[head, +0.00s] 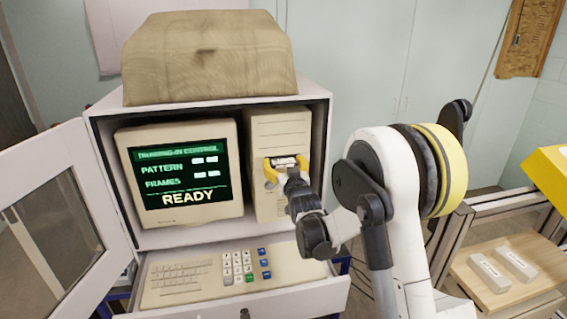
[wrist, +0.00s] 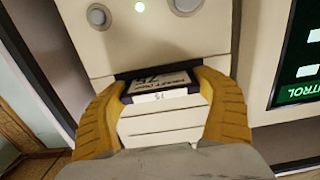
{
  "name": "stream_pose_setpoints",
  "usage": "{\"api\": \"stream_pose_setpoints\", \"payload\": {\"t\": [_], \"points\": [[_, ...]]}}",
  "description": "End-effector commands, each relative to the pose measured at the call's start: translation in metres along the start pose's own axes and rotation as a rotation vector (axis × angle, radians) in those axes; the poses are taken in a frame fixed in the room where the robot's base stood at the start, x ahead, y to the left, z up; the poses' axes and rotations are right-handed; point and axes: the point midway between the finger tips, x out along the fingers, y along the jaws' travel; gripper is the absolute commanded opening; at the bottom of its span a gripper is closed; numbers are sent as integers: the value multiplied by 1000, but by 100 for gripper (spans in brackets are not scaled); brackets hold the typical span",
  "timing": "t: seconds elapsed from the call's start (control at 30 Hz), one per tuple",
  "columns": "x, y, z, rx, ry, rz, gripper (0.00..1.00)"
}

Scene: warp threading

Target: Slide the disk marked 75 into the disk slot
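The computer tower (head: 283,130) stands in the right half of the cabinet, with the disk slot in its front. The dark disk (wrist: 160,82) with a white label sits at the slot (wrist: 150,72) in the wrist view, its far edge at the opening and its near part sticking out. Its lettering is upside down and seems to read 75. My gripper (head: 286,165) has yellow fingers, one against each side edge of the disk; they also show in the wrist view (wrist: 164,90). How deep the disk sits is hard to tell.
A monitor (head: 180,172) showing READY stands left of the tower. A keyboard (head: 205,275) lies in the drawer below. The cabinet door (head: 60,215) is open at the left. A wooden tray (head: 510,265) with two pale blocks stands at the right.

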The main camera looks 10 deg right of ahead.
Motion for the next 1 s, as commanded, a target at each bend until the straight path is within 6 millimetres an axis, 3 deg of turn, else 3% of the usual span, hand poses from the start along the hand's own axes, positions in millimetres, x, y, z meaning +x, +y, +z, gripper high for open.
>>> {"api": "stream_pose_setpoints", "payload": {"t": [0.5,1.0], "points": [[-2,0,-3,0,5,0,100],[-73,0,-4,0,8,0,100]]}}
